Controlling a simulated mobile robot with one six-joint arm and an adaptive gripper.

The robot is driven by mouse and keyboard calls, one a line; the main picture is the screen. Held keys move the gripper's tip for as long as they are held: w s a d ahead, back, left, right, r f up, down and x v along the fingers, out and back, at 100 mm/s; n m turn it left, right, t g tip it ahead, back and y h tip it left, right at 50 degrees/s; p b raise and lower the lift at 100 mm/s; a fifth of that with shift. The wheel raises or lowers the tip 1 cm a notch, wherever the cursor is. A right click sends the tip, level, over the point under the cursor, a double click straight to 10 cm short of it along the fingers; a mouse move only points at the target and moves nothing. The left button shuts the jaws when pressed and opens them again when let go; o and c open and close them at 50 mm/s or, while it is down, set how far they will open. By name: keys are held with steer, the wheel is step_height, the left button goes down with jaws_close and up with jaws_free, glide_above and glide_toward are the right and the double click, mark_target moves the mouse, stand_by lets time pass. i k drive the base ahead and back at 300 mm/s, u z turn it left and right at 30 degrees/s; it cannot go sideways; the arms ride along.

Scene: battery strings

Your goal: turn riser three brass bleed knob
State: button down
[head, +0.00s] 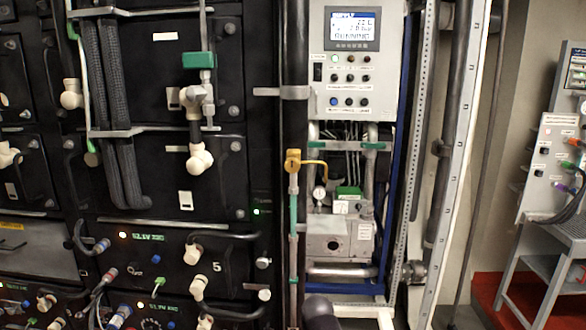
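A brass fitting with a knob-like body (292,160) sits on a thin vertical riser pipe, just left of the control cabinet. A short yellow-brass arm or tube (316,163) runs from it to the right and bends down. The riser pipe (293,215) below it has a green section. No riser number is readable, so I cannot tell which riser this is. My gripper is not in view. A dark rounded shape (320,313) at the bottom edge may be part of my arm; I cannot tell.
A control panel (350,75) with a lit display is above right of the brass fitting. A small gauge (319,194) and a grey pump box (340,238) are below right. Black battery racks with white connectors (200,160) fill the left. A grey console (555,150) stands far right.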

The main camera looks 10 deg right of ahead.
mark_target(292, 165)
steer(key=z, duration=0.9)
steer(key=k, duration=0.1)
steer(key=u, duration=2.85)
steer(key=k, duration=1)
steer(key=z, duration=0.7)
